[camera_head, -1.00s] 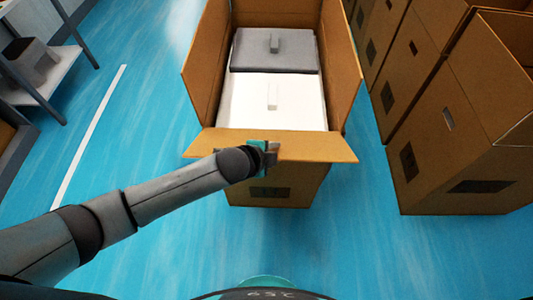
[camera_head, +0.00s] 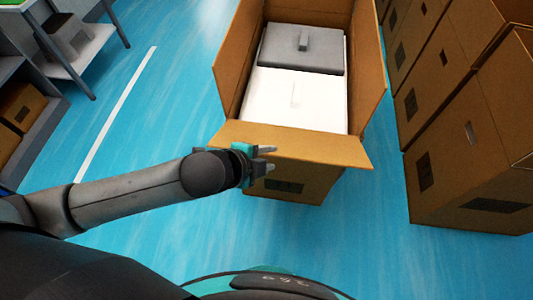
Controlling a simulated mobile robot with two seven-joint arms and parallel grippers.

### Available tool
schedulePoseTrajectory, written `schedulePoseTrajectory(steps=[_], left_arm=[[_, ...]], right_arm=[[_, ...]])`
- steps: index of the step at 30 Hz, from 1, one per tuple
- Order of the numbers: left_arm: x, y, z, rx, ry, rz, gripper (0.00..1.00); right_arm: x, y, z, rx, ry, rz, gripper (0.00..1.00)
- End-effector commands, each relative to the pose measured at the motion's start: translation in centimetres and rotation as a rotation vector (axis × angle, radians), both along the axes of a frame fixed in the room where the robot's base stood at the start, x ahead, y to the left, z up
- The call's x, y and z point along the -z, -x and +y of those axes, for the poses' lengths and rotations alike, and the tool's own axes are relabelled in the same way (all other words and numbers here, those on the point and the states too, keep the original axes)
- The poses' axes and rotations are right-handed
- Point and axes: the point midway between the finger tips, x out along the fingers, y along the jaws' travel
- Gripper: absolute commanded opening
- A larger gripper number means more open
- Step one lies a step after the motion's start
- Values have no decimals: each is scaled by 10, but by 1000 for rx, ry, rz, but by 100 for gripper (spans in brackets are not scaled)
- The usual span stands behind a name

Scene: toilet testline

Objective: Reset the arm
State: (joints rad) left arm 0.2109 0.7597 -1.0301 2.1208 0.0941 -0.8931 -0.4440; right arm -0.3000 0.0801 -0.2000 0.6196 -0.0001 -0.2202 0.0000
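My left arm comes in from the left in the head view. Its gripper (camera_head: 267,160) is in front of the near side of an open cardboard box, by its folded-out front flap (camera_head: 310,148). The two fingers point right and stand apart with nothing visible between them. I cannot tell whether the gripper touches the flap. My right gripper is not in view.
The open cardboard box (camera_head: 285,185) holds a white lidded item (camera_head: 300,98) in front and a grey lidded item (camera_head: 300,45) behind. More cardboard boxes (camera_head: 465,140) stand at the right. A shelf (camera_head: 85,50) with a grey bin stands at upper left. Blue floor (camera_head: 150,125) is clear between.

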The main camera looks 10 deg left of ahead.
Motion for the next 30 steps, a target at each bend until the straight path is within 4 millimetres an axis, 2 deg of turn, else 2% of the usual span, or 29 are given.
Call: schedulePoseTrajectory(steps=[23, 26, 30], left_arm=[[-6, 5, -1, -18, 16, 9, 39], [-12, 9, -9, -89, 70, 41, 39], [-25, 17, -12, -305, 194, 137, 39]], right_arm=[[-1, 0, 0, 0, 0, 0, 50], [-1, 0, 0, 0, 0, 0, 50], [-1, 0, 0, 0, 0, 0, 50]])
